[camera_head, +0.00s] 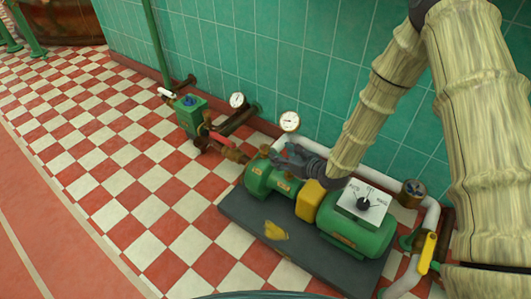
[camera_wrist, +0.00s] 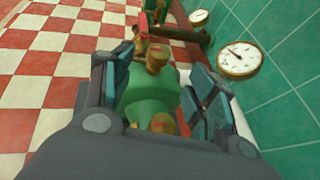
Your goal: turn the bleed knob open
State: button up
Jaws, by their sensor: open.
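The green pump (camera_head: 262,180) sits on a dark base plate with brass fittings on it. In the wrist view the pump body (camera_wrist: 150,95) lies between my fingers. One brass fitting (camera_wrist: 157,62) stands at its far end, and a second brass piece (camera_wrist: 162,123) shows close to my palm. I cannot tell for certain which is the bleed knob. My gripper (camera_head: 287,158) is over the pump; its two fingers are apart in the wrist view (camera_wrist: 158,78), with nothing clamped between them. In the head view my gripper hides part of the pump's top.
A green motor (camera_head: 360,238) with a white dial plate (camera_head: 365,201) and a yellow coupling cover (camera_head: 309,201) stand right of the pump. Gauges (camera_head: 289,121), pipes and a yellow valve handle (camera_head: 427,253) are nearby. The tiled wall (camera_head: 300,60) is close behind; checkered floor (camera_head: 150,190) is clear at left.

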aim_at(266, 148)
jog(key=b+x, duration=0.4)
jog(key=x, duration=0.5)
jog(key=shift+f, duration=0.1)
jog(key=shift+b+x, duration=0.3)
jog(key=shift+x, duration=0.45)
jog(key=c, duration=1)
jog(key=shift+c, duration=0.2)
